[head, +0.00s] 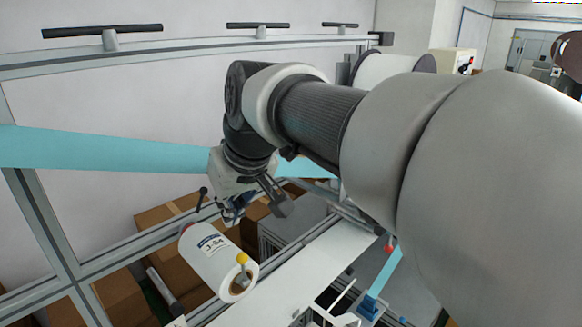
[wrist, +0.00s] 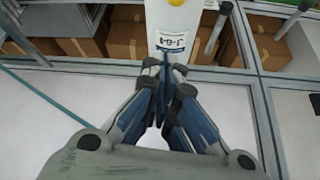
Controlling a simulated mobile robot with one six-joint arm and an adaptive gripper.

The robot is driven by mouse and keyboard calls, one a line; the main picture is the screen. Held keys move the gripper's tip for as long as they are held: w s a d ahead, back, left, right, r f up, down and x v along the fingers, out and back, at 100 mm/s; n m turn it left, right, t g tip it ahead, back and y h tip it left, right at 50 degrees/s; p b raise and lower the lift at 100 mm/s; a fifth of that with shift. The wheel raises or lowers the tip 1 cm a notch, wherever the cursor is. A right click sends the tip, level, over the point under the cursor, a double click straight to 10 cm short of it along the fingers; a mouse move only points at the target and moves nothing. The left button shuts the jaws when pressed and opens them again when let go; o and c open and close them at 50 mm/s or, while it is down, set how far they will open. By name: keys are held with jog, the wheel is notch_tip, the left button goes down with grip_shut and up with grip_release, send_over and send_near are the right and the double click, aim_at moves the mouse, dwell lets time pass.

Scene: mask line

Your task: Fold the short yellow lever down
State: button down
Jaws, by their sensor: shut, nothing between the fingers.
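The short yellow lever (head: 242,262) has a round yellow knob and stands up at the near end of a white cylinder (head: 205,256) in the head view. At the top edge of the wrist view, a yellow knob (wrist: 176,2) shows above the cylinder's printed label (wrist: 172,42). My gripper (head: 233,214) is above and behind the cylinder's far end, apart from the lever. In the wrist view my gripper (wrist: 166,68) has its blue fingers together and empty, pointing toward the cylinder below the label. The lever's base is hard to make out.
A thin lever with a black knob (head: 203,191) rises beside the cylinder's far end, close to my gripper. A light blue band (head: 100,150) runs behind my wrist. Metal frame rails (head: 120,245) and cardboard boxes (head: 165,212) surround the cylinder.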

aim_at(243, 270)
jog(key=x, duration=0.5)
jog(key=shift+f, duration=0.3)
jog(key=s+d, duration=0.2)
jog(key=s, duration=0.1)
jog(key=shift+s+d+f, duration=0.1)
jog(key=shift+d, duration=0.15)
jog(key=shift+a+f, duration=0.1)
jog(key=shift+f+b, duration=0.1)
jog(key=shift+b, duration=0.75)
